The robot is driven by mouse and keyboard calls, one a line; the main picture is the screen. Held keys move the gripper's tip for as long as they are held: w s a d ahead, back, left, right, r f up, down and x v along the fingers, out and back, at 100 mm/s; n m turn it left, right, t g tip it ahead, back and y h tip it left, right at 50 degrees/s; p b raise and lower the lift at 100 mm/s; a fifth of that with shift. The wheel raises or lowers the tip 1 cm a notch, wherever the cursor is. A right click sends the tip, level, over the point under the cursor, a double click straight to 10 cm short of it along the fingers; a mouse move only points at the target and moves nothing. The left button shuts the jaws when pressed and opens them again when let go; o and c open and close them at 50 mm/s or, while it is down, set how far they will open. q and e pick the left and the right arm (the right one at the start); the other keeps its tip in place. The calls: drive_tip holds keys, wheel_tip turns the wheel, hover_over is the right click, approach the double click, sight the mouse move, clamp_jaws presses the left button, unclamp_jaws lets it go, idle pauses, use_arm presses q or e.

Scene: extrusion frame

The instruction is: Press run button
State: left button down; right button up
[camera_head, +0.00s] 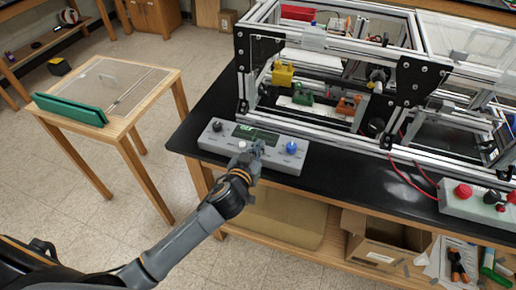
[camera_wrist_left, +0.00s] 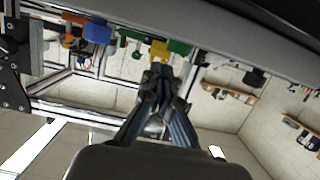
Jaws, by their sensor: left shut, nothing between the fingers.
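A grey control panel (camera_head: 275,159) lies on the front edge of the black bench. It has a small green-lit display (camera_head: 243,133), a black knob (camera_head: 217,126), a pale button (camera_head: 242,146) and a blue knob (camera_head: 291,147). Its labels are too small to read, so I cannot tell which control is run. My left gripper (camera_head: 257,147) is shut and empty, over the panel between the pale button and the blue knob. I cannot tell whether it touches the panel. Its closed fingertips (camera_wrist_left: 158,76) also show in the left wrist view. My right gripper is out of view.
An aluminium extrusion frame (camera_head: 330,128) stands behind the panel on the black bench (camera_head: 340,170). A second control box (camera_head: 475,207) with red buttons lies at right. A cardboard box (camera_head: 385,243) is on the shelf below. A small wooden table (camera_head: 125,85) stands at left.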

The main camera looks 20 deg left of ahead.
use_arm(q)
drive_tip(key=shift+f, duration=0.65)
